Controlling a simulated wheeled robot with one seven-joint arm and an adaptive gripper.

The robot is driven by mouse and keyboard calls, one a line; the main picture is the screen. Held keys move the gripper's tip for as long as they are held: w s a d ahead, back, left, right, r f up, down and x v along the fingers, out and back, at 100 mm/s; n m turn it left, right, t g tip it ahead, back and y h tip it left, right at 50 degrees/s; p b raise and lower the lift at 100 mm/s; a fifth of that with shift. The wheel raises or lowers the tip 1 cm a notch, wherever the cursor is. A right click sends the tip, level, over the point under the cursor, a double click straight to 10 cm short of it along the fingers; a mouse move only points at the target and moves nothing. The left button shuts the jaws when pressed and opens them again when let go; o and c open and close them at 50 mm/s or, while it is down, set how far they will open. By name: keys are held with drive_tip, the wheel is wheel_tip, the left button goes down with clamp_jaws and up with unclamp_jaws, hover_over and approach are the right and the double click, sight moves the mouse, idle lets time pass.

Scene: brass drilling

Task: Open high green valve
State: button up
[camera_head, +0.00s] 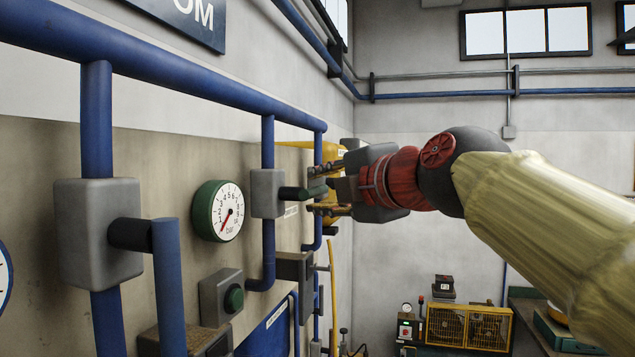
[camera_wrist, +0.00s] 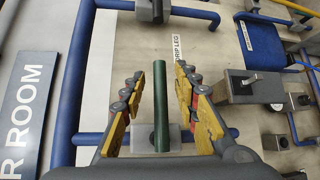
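The high green valve is a dark green handle (camera_head: 294,193) sticking out from a grey box (camera_head: 267,192) on a vertical blue pipe. In the wrist view the green handle (camera_wrist: 160,100) stands lengthwise between the two fingers, with the grey box (camera_wrist: 176,140) behind it. My gripper (camera_head: 316,188) is open, one finger above and one below the handle's level in the head view. In the wrist view (camera_wrist: 159,76) gaps show between the handle and both fingers, so no contact is visible. The handle's outer end is partly hidden by the fingers in the head view.
A round pressure gauge (camera_head: 218,211) and a box with a green button (camera_head: 234,299) are on the wall to the left. Blue pipes (camera_head: 268,145) run close around the valve. A yellow machine (camera_head: 469,326) stands far back. Open room lies right of the wall.

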drive_tip(key=shift+w+a+f, duration=0.1)
drive_tip(key=shift+w+a, duration=0.1)
drive_tip(key=shift+w, duration=0.2)
drive_tip(key=c, duration=0.8)
clamp_jaws()
